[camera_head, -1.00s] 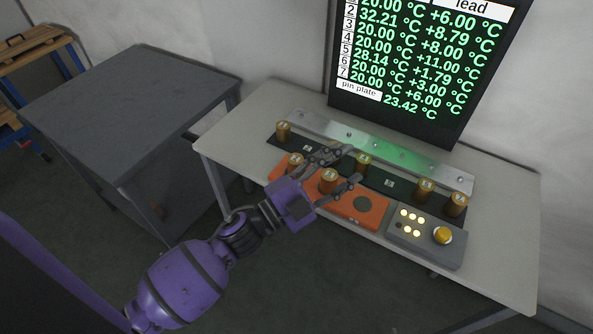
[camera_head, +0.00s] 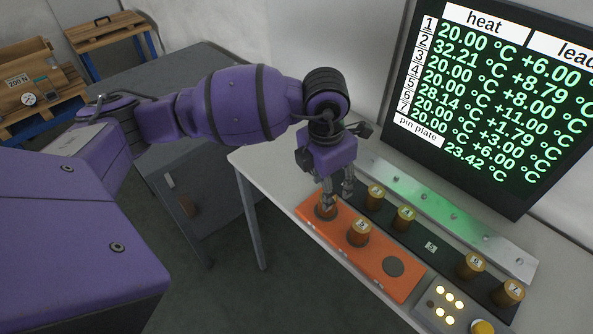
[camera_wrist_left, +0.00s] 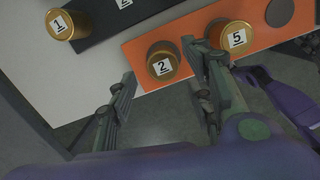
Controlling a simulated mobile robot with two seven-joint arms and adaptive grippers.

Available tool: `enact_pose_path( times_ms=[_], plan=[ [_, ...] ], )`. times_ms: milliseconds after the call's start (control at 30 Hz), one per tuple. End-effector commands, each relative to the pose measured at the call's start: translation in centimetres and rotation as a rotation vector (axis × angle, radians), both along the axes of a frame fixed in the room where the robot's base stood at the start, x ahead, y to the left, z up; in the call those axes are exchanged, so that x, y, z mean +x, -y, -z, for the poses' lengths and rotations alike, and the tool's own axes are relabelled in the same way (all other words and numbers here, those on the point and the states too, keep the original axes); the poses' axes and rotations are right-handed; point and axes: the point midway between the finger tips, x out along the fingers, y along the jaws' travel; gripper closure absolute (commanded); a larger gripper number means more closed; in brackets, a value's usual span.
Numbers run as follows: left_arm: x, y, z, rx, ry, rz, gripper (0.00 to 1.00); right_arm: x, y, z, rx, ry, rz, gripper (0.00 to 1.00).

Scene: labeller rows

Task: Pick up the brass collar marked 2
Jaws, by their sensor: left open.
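The brass collar marked 2 (camera_head: 325,212) stands upright at the left end of the orange block (camera_head: 312,230). In the wrist view the same collar (camera_wrist_left: 162,66) shows its label clearly. My left gripper (camera_head: 338,193) points down over that end of the block, with its fingers open. In the wrist view my left gripper (camera_wrist_left: 165,82) has one finger on each side of the collar's line, and no grip on it shows. The right finger reaches between collar 2 and the brass collar marked 5 (camera_wrist_left: 233,37). My right gripper is out of view.
Collar 5 stands close beside collar 2. Several brass collars stand on the dark plate (camera_head: 432,246) behind, including one marked 1 (camera_wrist_left: 62,25). A control box (camera_head: 440,303) with lit buttons is at the right. A screen (camera_head: 490,95) stands behind the table (camera_head: 275,172).

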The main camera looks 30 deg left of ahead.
Motion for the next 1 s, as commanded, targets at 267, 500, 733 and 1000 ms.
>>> enact_pose_path(
  times_ms=[267,500,733,1000],
  plan=[
    [0.3,-0.1,2.6,-0.002,0.000,0.001,0.53,-0.2,0.2,-0.2,-0.003,-0.002,-0.002,1.00],
    [0.6,0.0,5.9,-0.004,0.000,0.002,0.53,-0.2,0.0,-0.2,0.001,-0.004,-0.003,1.00],
    [0.7,0.0,6.0,-0.005,0.001,0.003,0.54,-0.3,-0.1,-0.1,0.001,-0.006,-0.003,1.00],
    [0.7,0.0,6.0,-0.005,0.001,0.003,0.90,0.0,-0.3,-0.3,0.006,-0.001,0.001,1.00]
  ],
)
